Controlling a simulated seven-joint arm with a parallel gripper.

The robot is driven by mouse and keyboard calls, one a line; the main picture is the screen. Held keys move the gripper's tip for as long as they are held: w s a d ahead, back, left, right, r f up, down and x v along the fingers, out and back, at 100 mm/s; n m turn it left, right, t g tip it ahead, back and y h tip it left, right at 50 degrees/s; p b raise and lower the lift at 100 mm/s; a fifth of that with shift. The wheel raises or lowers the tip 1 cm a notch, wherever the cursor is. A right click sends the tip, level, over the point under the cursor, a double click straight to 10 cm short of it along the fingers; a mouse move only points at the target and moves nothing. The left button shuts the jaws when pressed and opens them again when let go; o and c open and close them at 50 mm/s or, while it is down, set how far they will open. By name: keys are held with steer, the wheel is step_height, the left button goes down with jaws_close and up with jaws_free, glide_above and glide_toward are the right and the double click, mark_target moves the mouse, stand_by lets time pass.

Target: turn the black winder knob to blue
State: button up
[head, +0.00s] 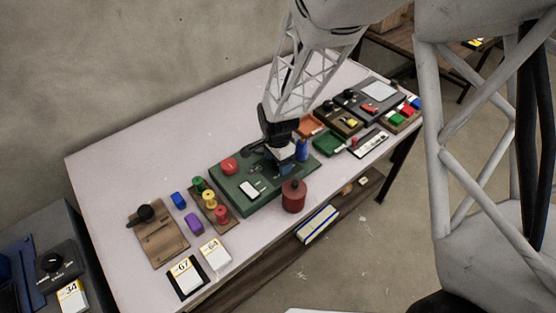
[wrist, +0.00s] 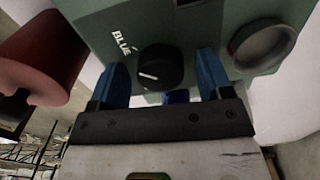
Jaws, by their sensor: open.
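The black winder knob (wrist: 160,66) is on the face of a green box (wrist: 195,25) in the wrist view. A white pointer line on it points left and slightly up. A white "BLUE" label (wrist: 122,41) is printed to its upper left. My gripper (wrist: 160,72) is open, with one blue finger on each side of the knob. Small gaps seem to show between fingers and knob, but I cannot tell about contact. In the head view my gripper (head: 287,158) is at the front right of the green box (head: 233,193), and the knob is hidden.
A dark red cylinder (head: 293,197) stands close to my gripper; it also shows in the wrist view (wrist: 38,58). A round grey ring (wrist: 263,45) is right of the knob. Trays and small panels crowd the table's right; the table's back left (head: 130,150) is clear.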

steer(key=shift+r, duration=3.9)
steer(key=shift+r, duration=0.1)
steer(key=shift+d+r, duration=0.25)
steer(key=s+d+r+n+t, duration=0.1)
steer(key=s+d+r+n, duration=0.2)
steer(key=s+d+r, duration=0.35)
steer(key=s+d+r+n, duration=0.2)
steer(key=s+d+r, duration=0.1)
steer(key=d+r, duration=0.6)
steer(key=s+d+r+n, duration=0.2)
steer(key=s+d+r, duration=0.1)
steer(key=s, duration=0.4)
steer(key=s+d+r+n+t, duration=0.1)
steer(key=s+d+r+n, duration=0.1)
steer(key=s+d, duration=0.3)
steer(key=s+r, duration=0.1)
steer(key=s, duration=0.1)
steer(key=shift+s+d+r+n+t, duration=0.2)
steer(key=shift+s+n+t, duration=0.1)
steer(key=shift+s+n, duration=0.1)
